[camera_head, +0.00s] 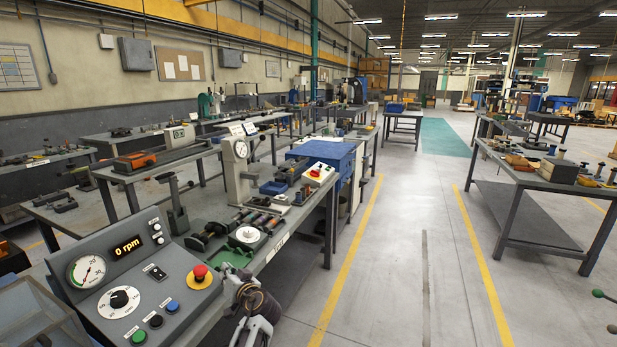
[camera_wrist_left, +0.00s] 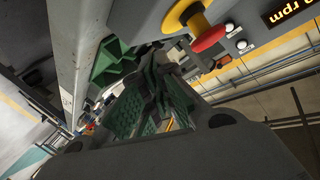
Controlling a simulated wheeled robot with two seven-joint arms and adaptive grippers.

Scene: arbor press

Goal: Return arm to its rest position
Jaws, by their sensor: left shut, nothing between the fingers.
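My left gripper (camera_head: 246,290) is low in the head view, at the bench's front edge, just right of the control panel. In the left wrist view my left gripper (camera_wrist_left: 152,85) has its fingers together with nothing held. A green part (camera_head: 236,254) lies on the bench beyond it; a green angular piece also shows in the left wrist view (camera_wrist_left: 108,65). The control panel (camera_head: 135,270) reads 0 rpm and carries a red stop button (camera_head: 200,271), which also shows in the left wrist view (camera_wrist_left: 208,38). My right gripper is out of view.
A blue cabinet (camera_head: 325,158) stands behind. The floor aisle (camera_head: 410,240) is clear, with another workbench (camera_head: 540,185) at right.

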